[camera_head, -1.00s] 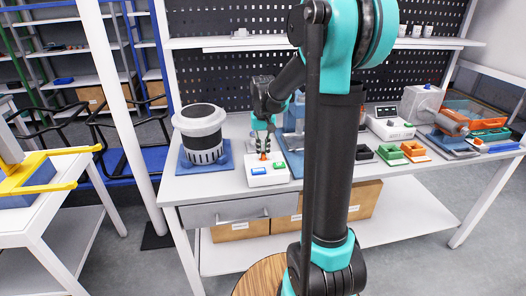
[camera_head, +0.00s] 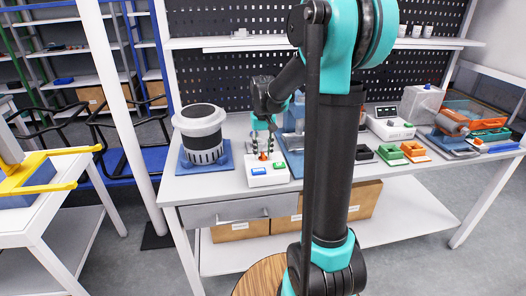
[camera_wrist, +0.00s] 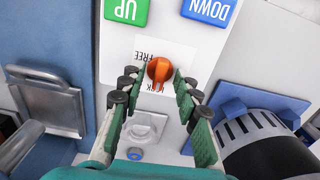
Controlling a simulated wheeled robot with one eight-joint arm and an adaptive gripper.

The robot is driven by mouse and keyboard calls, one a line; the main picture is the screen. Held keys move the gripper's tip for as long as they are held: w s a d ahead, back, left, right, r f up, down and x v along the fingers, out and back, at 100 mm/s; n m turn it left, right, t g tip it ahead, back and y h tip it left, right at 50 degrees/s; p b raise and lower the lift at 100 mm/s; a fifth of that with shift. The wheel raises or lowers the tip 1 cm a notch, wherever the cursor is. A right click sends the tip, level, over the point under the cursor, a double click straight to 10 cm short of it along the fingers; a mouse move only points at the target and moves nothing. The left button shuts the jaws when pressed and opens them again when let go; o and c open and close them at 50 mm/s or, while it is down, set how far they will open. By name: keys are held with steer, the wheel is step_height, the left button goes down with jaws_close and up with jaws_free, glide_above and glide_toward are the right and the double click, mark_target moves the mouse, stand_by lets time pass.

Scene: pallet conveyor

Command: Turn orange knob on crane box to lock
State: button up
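The crane box (camera_head: 270,180) is a white control box on the workbench with a green UP button (camera_wrist: 126,10) and a blue DOWN button (camera_wrist: 208,12). Its orange knob (camera_wrist: 159,70) sits on a white label reading FREE on one side and LOCK, partly covered, on the other. Both words appear upside down in the wrist view. I cannot tell which word the knob points to. My gripper (camera_wrist: 156,90) is open, with one finger on each side of the knob and gaps between. In the head view my gripper (camera_head: 264,154) is over the box's rear part.
A white and black cylinder (camera_head: 202,135) on a blue base stands left of the box. A blue fixture (camera_head: 294,158) stands close on the right. Green and orange blocks (camera_head: 402,152) and a white device (camera_head: 389,128) are farther right on the bench.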

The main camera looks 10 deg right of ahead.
mark_target(263, 153)
step_height(263, 153, up, 12)
stand_by(0.6)
steer(key=s+d+f+t, duration=0.1)
steer(key=s+f+t, duration=0.1)
steer(key=s+f, duration=0.8)
steer(key=s+d+f+t, duration=0.2)
steer(key=s+f, duration=0.8)
steer(key=s, duration=0.2)
steer(key=shift+s+d, duration=0.2)
steer(key=shift+d, duration=0.05)
